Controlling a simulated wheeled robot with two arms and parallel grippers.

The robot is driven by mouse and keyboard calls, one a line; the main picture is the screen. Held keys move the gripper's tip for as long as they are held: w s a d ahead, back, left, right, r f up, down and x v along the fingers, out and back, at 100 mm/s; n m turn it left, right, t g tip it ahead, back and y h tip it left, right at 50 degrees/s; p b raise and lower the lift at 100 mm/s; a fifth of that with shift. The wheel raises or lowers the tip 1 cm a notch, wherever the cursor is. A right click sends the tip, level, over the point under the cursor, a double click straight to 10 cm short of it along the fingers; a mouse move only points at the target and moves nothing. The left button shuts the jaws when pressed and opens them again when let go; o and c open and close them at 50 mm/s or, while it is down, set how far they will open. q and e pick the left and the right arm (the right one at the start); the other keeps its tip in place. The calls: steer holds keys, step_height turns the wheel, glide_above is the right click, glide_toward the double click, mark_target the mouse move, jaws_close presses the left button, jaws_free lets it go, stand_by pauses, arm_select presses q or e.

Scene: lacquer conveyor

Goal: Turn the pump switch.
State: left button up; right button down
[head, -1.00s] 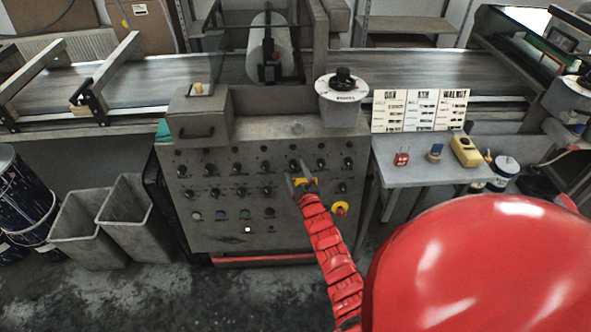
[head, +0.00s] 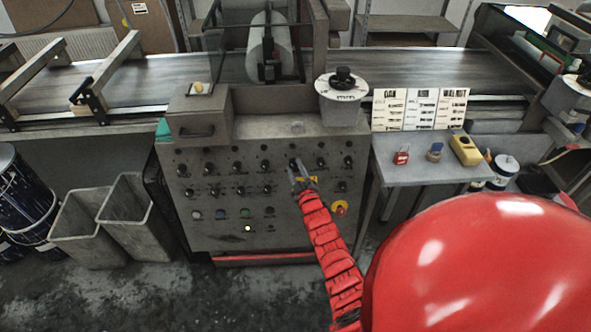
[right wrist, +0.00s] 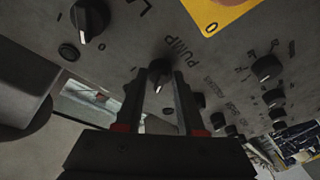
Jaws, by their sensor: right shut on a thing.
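The pump switch (right wrist: 158,72) is a small dark knob on the grey control panel (head: 215,235), with the word PUMP printed beside it in the right wrist view. My right gripper (head: 294,168) reaches the upper right of the panel in the head view. In the right wrist view its two fingers (right wrist: 162,82) stand on either side of the pump switch and are shut on it. In the head view the fingers largely hide the switch. My left gripper is not in view.
Several similar knobs surround the switch, including a larger black one (right wrist: 90,18) in the right wrist view. A red stop button on a yellow plate (head: 340,208) sits lower right. A side table (head: 400,172) with small items stands to the right, grey bins (head: 85,228) to the left.

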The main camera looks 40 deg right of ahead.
steer(key=shift+f, duration=0.1)
steer(key=shift+f+m+h+b, duration=0.1)
steer(key=shift+m+h+b, duration=0.35)
steer(key=shift+m, duration=0.75)
steer(key=m+h+b, duration=0.1)
steer(key=m, duration=0.2)
steer(key=shift+a, duration=0.1)
steer(key=shift+w+a+m+g+h+b, duration=0.2)
steer(key=shift+m+h, duration=0.3)
steer(key=shift+m, duration=1.05)
steer(key=shift+s+d+m+g+h+b, duration=0.15)
steer(key=shift+m+h+b, duration=0.3)
steer(key=shift+m, duration=1.05)
steer(key=shift+w+a+m+g+h+b, duration=0.15)
steer(key=shift+m+h, duration=0.45)
steer(key=shift+m, duration=0.95)
steer(key=c, duration=0.5)
jaws_free()
